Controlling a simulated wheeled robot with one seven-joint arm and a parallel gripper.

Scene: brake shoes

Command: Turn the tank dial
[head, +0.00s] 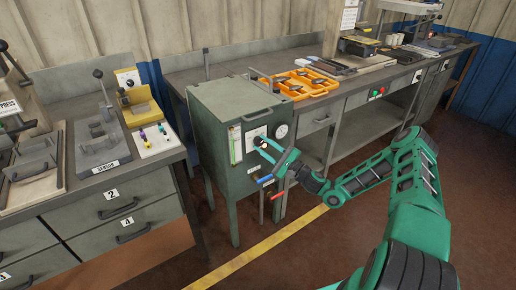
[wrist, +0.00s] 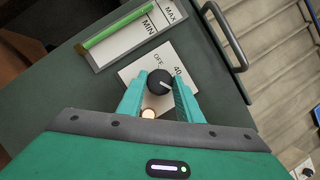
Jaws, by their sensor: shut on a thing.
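The tank (head: 230,110) is a dark green cabinet on legs in the middle of the head view. Its black dial (wrist: 159,83) sits on a white plate (wrist: 132,73) marked OFF and 40 in the wrist view. A white pointer line on the dial slants toward the 40 side. My gripper (wrist: 160,88) is shut on the dial, one finger on each side. In the head view my gripper (head: 268,150) is at the tank's front face and hides most of the dial.
A green MIN–MAX level gauge (wrist: 115,30) is beside the dial plate. A round gauge (head: 281,131) and red and blue levers (head: 265,180) are on the tank's front. A metal handle (wrist: 226,38) is near my fingers. An orange tray (head: 300,83) lies on the bench behind.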

